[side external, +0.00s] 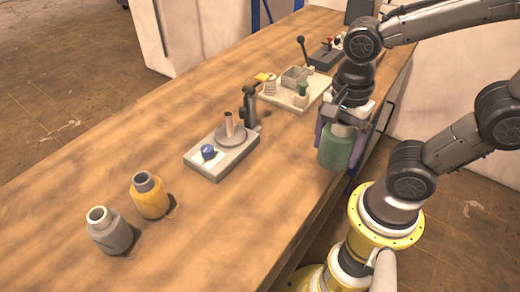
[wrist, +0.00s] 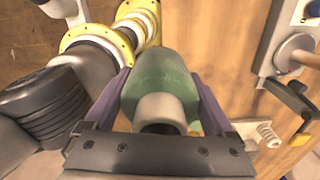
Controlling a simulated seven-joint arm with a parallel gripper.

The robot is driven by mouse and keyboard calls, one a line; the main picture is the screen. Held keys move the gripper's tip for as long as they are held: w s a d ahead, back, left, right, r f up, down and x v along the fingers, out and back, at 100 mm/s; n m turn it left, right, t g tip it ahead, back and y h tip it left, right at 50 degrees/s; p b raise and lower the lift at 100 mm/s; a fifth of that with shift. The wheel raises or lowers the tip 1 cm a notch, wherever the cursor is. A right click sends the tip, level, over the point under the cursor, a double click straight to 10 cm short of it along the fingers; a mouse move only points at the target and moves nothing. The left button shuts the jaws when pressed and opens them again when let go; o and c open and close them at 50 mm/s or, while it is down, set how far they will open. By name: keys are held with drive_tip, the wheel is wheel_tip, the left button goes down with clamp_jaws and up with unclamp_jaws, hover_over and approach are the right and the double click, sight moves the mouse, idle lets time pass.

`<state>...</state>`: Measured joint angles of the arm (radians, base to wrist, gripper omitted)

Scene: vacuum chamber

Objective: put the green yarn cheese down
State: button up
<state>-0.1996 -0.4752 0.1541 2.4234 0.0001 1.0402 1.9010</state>
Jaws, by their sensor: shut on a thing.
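The green yarn cheese (side external: 336,150) is in my gripper (side external: 338,138), near the right edge of the wooden table. In the wrist view the green cheese (wrist: 160,82) sits between the two purple fingers of my gripper (wrist: 160,95), with its pale hollow core facing the camera. My gripper is shut on it. In the side view the cheese hangs upright; I cannot tell whether its underside touches the table.
A yellow cheese (side external: 150,197) and a grey cheese (side external: 109,232) stand at the front left of the table (side external: 235,225). A grey device with a blue knob (side external: 208,152) stands mid-table. A pale board (side external: 292,102) with several parts lies behind. Bare wood lies between.

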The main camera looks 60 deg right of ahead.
drive_tip(key=w+f, duration=0.3)
drive_tip(key=w+a+f, duration=0.1)
drive_tip(key=w+f, duration=0.2)
drive_tip(key=w, duration=0.1)
drive_tip(key=w+a+f, duration=0.1)
drive_tip(key=w+f, duration=0.1)
drive_tip(key=w, duration=0.2)
drive_tip(key=shift+w+a+f, duration=0.1)
drive_tip(key=shift+w+f, duration=0.05)
drive_tip(key=shift+f, duration=0.25)
drive_tip(key=shift+w+f, duration=0.1)
drive_tip(key=shift+f, duration=1.45)
drive_tip(key=shift+f, duration=0.15)
drive_tip(key=o, duration=1.2)
